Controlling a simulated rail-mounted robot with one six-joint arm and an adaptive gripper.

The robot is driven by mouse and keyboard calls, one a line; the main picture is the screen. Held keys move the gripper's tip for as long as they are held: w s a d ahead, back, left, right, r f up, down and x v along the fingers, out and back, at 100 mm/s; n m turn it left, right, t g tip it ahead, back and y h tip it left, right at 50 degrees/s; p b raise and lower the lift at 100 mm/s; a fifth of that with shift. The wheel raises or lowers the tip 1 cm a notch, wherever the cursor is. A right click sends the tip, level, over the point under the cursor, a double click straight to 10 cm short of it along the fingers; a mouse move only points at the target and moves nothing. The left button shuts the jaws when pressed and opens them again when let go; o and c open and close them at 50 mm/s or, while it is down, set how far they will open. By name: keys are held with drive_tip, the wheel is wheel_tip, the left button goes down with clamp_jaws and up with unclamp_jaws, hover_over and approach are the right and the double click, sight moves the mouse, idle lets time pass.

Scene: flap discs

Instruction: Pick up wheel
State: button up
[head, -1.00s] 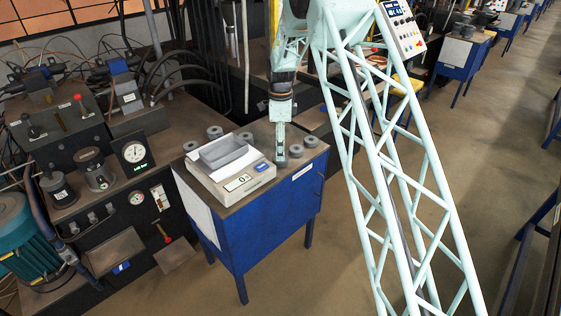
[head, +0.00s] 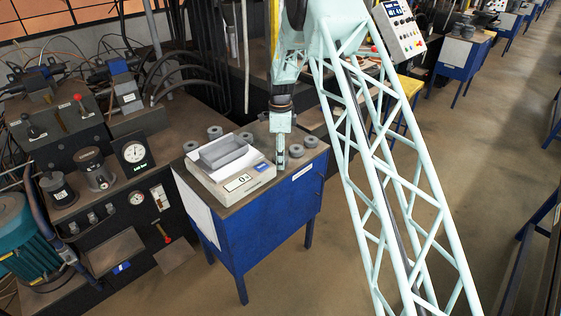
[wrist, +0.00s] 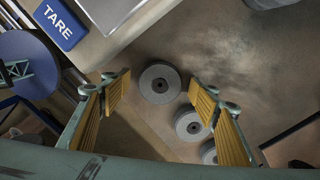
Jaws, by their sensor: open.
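Several grey wheels, thick discs with a centre hole, lie on the brown top of a blue cabinet. In the wrist view, one wheel (wrist: 160,84) appears between my two fingers, with a second wheel (wrist: 190,123) just beyond it and a third (wrist: 208,152) partly behind the right finger. My gripper (wrist: 160,98) is open and empty, its yellow ribbed pads apart on either side of the first wheel. I cannot tell its exact height. In the head view, my gripper (head: 280,166) points down at the cabinet's right part, hiding most of the nearest wheel; two wheels (head: 296,151) (head: 310,142) show to its right.
A scale (head: 228,184) with a grey open tray (head: 223,153) on it stands left of my gripper. More wheels (head: 190,147) (head: 215,132) lie behind it. The cabinet's front edge is close to my gripper. Machinery with a pressure gauge (head: 133,152) stands further left.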

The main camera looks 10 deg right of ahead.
drive_tip(key=c, duration=1)
drive_tip(key=shift+r, duration=0.1)
drive_tip(key=shift+r, duration=4.9)
drive_tip(key=shift+a, duration=0.1)
